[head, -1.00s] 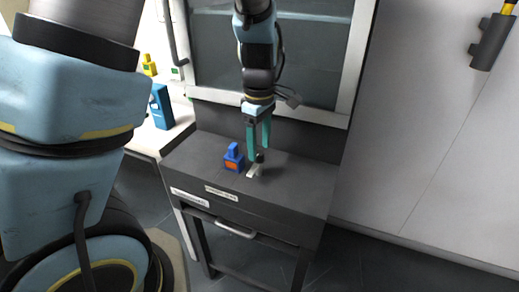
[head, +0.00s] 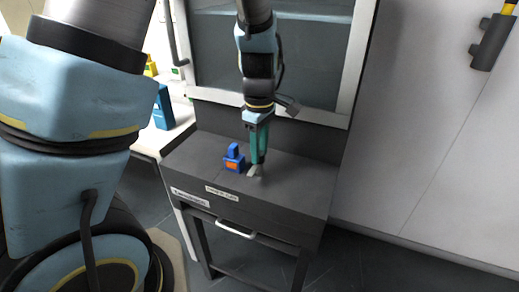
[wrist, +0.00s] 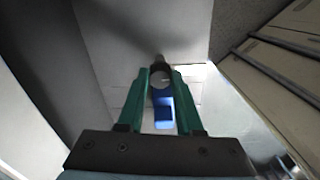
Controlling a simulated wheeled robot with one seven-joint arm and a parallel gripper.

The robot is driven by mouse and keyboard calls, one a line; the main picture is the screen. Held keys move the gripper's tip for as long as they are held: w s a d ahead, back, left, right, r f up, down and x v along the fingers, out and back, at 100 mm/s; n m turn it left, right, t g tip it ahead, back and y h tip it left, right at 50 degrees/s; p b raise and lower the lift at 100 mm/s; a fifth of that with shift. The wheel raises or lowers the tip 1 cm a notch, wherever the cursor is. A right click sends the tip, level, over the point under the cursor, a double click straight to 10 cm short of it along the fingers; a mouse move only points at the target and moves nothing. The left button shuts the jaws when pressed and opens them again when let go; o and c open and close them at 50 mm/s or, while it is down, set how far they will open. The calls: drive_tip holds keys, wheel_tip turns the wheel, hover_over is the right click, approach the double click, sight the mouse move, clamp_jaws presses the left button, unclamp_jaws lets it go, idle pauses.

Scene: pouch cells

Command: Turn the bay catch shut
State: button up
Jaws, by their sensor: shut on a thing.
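The bay catch shows as a small pale piece (head: 254,170) on the dark bench top, at the foot of my fingers in the head view. My gripper (head: 258,160) points down with green fingers, seen nearly edge-on in the head view. In the wrist view the fingers (wrist: 160,72) close on the knob from both sides. The fingers hide most of the catch in the head view, so its exact angle is unclear.
A blue block with an orange patch (head: 234,158) stands on the bench (head: 300,185) just left of my gripper. The bench has a front handle (head: 235,229). A glazed panel (head: 290,60) rises behind. The bench top to the right is clear.

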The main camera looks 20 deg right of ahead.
clamp_jaws()
drive_tip(key=shift+m, duration=1.5)
drive_tip(key=m+p, duration=0.1)
drive_tip(key=m, duration=0.4)
drive_tip(key=shift+m, duration=0.3)
drive_tip(key=m, duration=0.4)
drive_tip(key=shift+m, duration=0.3)
drive_tip(key=m, duration=0.4)
drive_tip(key=shift+m+p, duration=0.3)
drive_tip(key=shift+p, duration=0.1)
drive_tip(key=o, duration=0.9)
unclamp_jaws()
